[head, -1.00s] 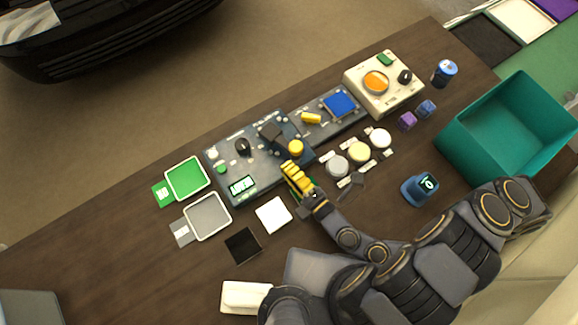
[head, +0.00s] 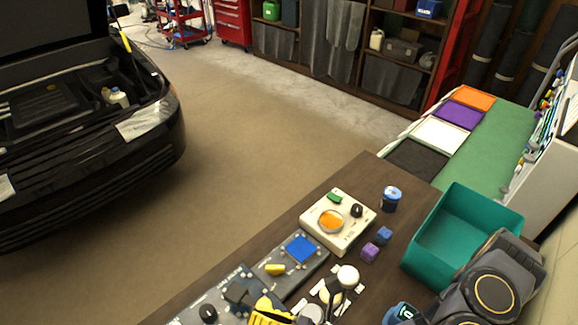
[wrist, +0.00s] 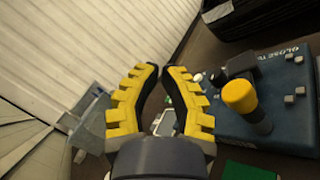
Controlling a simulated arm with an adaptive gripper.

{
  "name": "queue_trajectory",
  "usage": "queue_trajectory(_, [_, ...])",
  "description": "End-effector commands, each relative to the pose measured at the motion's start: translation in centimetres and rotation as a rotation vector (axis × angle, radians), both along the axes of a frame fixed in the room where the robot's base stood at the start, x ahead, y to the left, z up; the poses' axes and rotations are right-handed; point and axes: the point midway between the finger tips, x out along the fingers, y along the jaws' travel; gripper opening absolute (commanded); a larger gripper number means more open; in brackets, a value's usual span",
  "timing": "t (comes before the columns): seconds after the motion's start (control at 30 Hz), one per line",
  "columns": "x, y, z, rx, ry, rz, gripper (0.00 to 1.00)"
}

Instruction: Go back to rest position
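My gripper (wrist: 160,70) shows in the wrist view with its two yellow, black-lined fingers curving in until their tips almost meet. It appears shut, and nothing is held between the fingers. In the head view my gripper (head: 268,314) is at the bottom edge, in front of the dark control panel (head: 228,298), and is partly cut off. In the wrist view the panel (wrist: 285,115) with its yellow knob (wrist: 242,97) lies to the right of the fingers, apart from them.
A cream box with an orange dial (head: 347,229), a blue can (head: 391,199), blue and purple cubes (head: 370,252) and a teal bin (head: 455,204) stand on the dark table (head: 365,181). Pale discs (head: 348,276) lie nearer. A black car (head: 90,150) stands at the left, beyond open floor.

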Motion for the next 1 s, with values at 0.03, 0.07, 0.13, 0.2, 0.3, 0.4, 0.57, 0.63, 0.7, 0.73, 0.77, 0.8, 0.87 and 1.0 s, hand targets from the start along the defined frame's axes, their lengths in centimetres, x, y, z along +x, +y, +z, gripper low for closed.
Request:
queue_trajectory(0.03, [-0.3, 0.0, 1.1, -0.027, -0.101, 0.059, 0.0])
queue_trajectory(0.07, [-0.5, 0.1, 1.7, -0.041, -0.158, 0.094, 0.0])
queue_trajectory(0.13, [-1.3, 0.1, 3.0, -0.07, -0.287, 0.178, 0.0])
queue_trajectory(0.2, [-2.1, 0.0, 4.2, -0.099, -0.413, 0.263, 0.0])
queue_trajectory(0.3, [-3.5, -0.2, 5.5, -0.141, -0.589, 0.391, 0.0])
queue_trajectory(0.4, [-4.9, -0.7, 6.7, -0.182, -0.757, 0.523, 0.0])
queue_trajectory(0.57, [-7.1, -2.0, 7.9, -0.252, -1.012, 0.744, 0.0])
queue_trajectory(0.63, [-7.9, -2.8, 8.4, -0.284, -1.118, 0.844, 0.0])
queue_trajectory(0.7, [-8.5, -3.7, 8.8, -0.32, -1.219, 0.946, 0.0])
queue_trajectory(0.73, [-8.8, -4.1, 9.0, -0.334, -1.26, 0.989, 0.0])
queue_trajectory(0.77, [-9.0, -4.6, 9.2, -0.351, -1.303, 1.033, 0.0])
queue_trajectory(0.8, [-9.3, -5.2, 9.4, -0.372, -1.355, 1.091, 0.0])
queue_trajectory(0.87, [-9.6, -6.2, 9.8, -0.409, -1.433, 1.179, 0.0])
queue_trajectory(1.0, [-10.1, -8.6, 10.9, -0.505, -1.599, 1.385, 0.0])
